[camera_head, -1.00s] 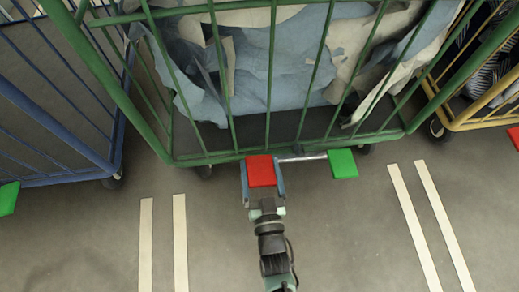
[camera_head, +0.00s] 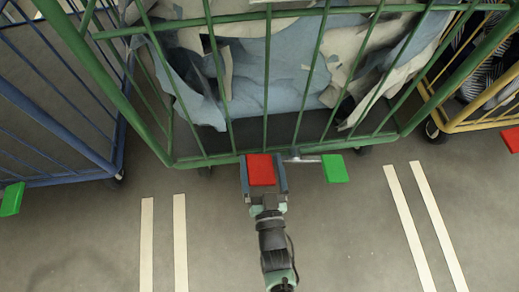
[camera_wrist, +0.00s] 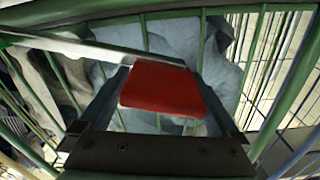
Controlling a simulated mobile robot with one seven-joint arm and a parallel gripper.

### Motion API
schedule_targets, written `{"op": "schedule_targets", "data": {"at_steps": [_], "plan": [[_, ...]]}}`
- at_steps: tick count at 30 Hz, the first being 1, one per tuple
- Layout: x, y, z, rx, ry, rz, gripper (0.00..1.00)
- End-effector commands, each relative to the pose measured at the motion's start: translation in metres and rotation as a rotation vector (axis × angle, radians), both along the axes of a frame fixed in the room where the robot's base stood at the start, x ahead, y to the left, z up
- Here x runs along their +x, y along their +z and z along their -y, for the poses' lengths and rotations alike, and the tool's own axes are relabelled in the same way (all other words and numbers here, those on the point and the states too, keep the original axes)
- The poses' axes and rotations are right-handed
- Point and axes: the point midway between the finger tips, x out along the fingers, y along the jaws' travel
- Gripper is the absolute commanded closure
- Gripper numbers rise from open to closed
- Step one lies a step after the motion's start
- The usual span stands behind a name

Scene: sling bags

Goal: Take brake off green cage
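The green cage (camera_head: 205,161) stands upright at the top middle of the head view, holding grey-blue and beige sheets. A metal bar (camera_head: 304,158) at its lower front edge carries a red pedal (camera_head: 261,169) and, to its right, a green pedal (camera_head: 334,168). My gripper (camera_head: 264,172) is at the red pedal, its fingers spread to either side. The wrist view shows the red pedal (camera_wrist: 165,88) between the open fingers, overlapping the space in front of the palm. I cannot tell whether the fingers touch it.
A blue cage (camera_head: 62,178) with a green pedal (camera_head: 12,198) stands to the left. A yellow cage (camera_head: 480,125) with a red pedal (camera_head: 512,139) stands to the right. White floor lines (camera_head: 180,240) mark the clear grey floor in front.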

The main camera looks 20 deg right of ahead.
Motion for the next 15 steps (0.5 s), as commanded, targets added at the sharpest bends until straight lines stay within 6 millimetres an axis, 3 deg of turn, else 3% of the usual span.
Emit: {"op": "schedule_targets", "data": {"at_steps": [9,15], "plan": [[-0.005,-0.004,-0.004,0.010,0.005,-0.012,0.00],[-0.035,-0.003,-0.013,0.011,0.006,-0.018,0.00]]}}
